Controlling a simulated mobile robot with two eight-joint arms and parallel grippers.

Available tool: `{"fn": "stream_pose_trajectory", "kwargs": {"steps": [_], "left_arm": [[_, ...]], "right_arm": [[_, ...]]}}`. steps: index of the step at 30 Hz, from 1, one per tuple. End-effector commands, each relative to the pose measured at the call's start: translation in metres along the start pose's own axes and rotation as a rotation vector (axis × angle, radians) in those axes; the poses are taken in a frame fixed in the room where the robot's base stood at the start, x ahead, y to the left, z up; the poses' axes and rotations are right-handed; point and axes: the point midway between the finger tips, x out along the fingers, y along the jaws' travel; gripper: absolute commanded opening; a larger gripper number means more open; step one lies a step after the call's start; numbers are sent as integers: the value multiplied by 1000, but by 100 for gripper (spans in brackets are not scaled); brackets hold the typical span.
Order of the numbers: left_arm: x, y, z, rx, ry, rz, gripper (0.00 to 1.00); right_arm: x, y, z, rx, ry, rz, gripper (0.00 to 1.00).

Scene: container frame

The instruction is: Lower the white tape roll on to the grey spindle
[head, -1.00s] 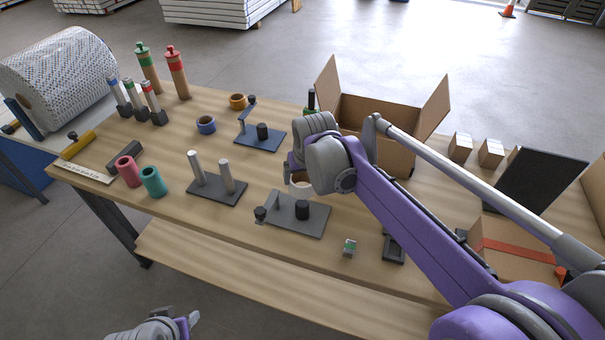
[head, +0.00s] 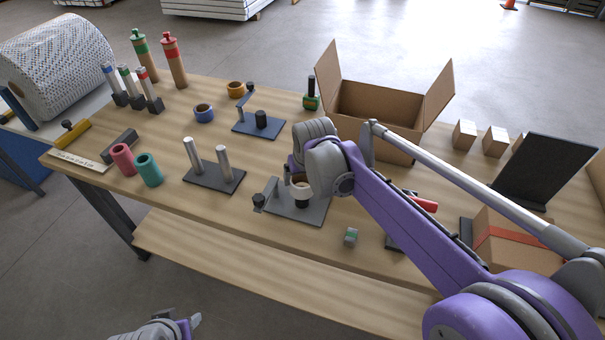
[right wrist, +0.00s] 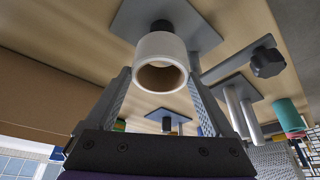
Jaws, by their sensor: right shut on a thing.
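The white tape roll (head: 301,191) is between the fingers of my right gripper (head: 299,183), which is shut on it. It also shows in the right wrist view (right wrist: 160,48), with its open bore facing the camera. The grey spindle's flat base (head: 312,215) lies on the table, with a short black post (head: 302,204) and a side arm ending in a black knob (head: 259,200). The roll is in line with the post and overlaps its top in the head view. I cannot tell whether it encircles the post. My left gripper (head: 192,320) is low, away from the table; its jaws are unclear.
A two-post stand (head: 214,177) is left of the spindle, and a blue-grey stand (head: 259,124) is behind it. A small green-topped block (head: 351,237) lies near the front edge. An open cardboard box (head: 378,103) stands behind my right arm.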

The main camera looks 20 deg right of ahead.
Motion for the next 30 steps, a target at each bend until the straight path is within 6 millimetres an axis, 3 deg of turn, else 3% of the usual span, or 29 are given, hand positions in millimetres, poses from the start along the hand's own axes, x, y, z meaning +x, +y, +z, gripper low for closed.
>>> {"fn": "stream_pose_trajectory", "kwargs": {"steps": [18,30], "left_arm": [[24,0,21,0,-15,0,50],[26,0,22,0,-16,0,50]], "right_arm": [[41,0,17,0,0,0,32],[45,0,18,0,1,0,32]]}}
